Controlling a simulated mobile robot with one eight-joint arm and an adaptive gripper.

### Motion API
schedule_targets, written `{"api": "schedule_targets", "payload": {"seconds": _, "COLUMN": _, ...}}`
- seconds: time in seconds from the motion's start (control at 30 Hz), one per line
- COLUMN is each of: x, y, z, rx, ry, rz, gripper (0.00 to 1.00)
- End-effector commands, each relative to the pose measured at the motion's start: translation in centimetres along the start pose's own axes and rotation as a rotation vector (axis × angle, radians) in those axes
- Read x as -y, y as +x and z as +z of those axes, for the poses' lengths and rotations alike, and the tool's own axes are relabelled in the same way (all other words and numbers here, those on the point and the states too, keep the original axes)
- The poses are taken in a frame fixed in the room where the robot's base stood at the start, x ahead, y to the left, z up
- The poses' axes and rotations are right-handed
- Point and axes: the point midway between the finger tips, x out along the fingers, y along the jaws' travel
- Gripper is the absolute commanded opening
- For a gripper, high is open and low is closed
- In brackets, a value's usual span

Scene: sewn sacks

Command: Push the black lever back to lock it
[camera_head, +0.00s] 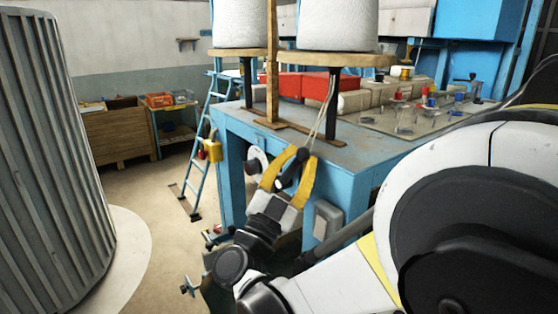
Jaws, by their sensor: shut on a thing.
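The black lever (289,172) shows at the front of the blue machine, slanting up to the right between the yellow fingers of my gripper (301,156). My gripper reaches up from below and is shut on the lever, with a finger on either side of it. The lever's lower end and its mount are hidden behind the gripper, so I cannot tell its exact angle to the machine. A round white dial-like part (257,160) sits just left of the gripper on the machine's front.
The blue machine (232,130) carries two white thread spools (337,25) on wooden stands. A grey box (327,219) is fixed right of my gripper.

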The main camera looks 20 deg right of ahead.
Motion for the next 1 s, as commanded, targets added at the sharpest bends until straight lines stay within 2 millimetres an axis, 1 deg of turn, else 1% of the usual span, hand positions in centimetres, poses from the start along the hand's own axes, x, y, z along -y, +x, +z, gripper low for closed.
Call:
{"api": "schedule_targets", "payload": {"seconds": 0.13, "x": -0.32, "y": -0.23, "z": -0.02, "rx": -0.016, "ry": 0.019, "rz": 0.006, "gripper": 0.0}}
{"api": "schedule_targets", "payload": {"seconds": 0.57, "x": -0.47, "y": -0.27, "z": -0.07, "rx": -0.02, "ry": 0.026, "rz": 0.01, "gripper": 0.0}}
{"api": "schedule_targets", "payload": {"seconds": 0.6, "x": -0.47, "y": -0.27, "z": -0.07, "rx": -0.02, "ry": 0.026, "rz": 0.01, "gripper": 0.31}}
{"api": "schedule_targets", "payload": {"seconds": 0.67, "x": -0.45, "y": -0.27, "z": -0.06, "rx": -0.019, "ry": 0.026, "rz": 0.009, "gripper": 0.48}}
{"api": "schedule_targets", "payload": {"seconds": 1.0, "x": -0.36, "y": -0.51, "z": -0.01, "rx": -0.018, "ry": 0.026, "rz": 0.008, "gripper": 0.48}}
